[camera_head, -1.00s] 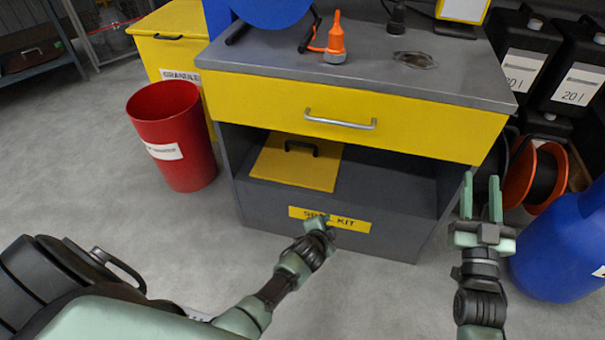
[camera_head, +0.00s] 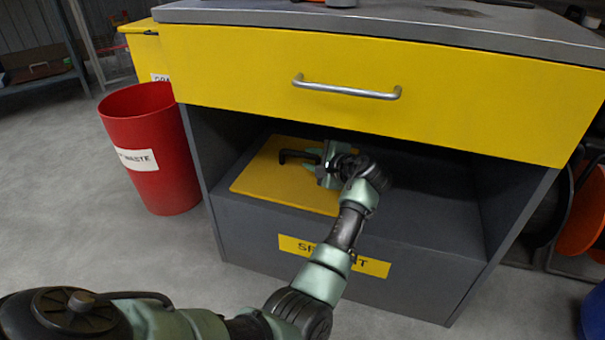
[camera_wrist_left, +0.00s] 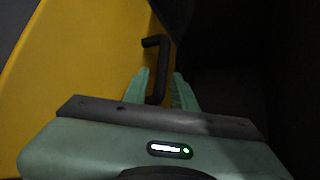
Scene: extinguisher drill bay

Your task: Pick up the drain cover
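The drain cover (camera_head: 265,182) is a flat yellow plate with a black bar handle (camera_head: 294,156). It lies in the open shelf space under the drawer. My left gripper (camera_head: 321,164) is at the right end of the handle, its arm hiding part of the plate. In the left wrist view the yellow cover (camera_wrist_left: 75,60) fills the left side, and the handle (camera_wrist_left: 160,65) runs down between the open fingers of my left gripper (camera_wrist_left: 161,88). Contact with the handle cannot be made out. My right gripper is out of view.
The yellow drawer front (camera_head: 230,75) with its metal handle (camera_head: 346,89) overhangs the shelf. Grey side walls and a labelled front board (camera_head: 250,222) border it. A red bin (camera_head: 150,185) stands left; an orange reel (camera_head: 583,215) is at right.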

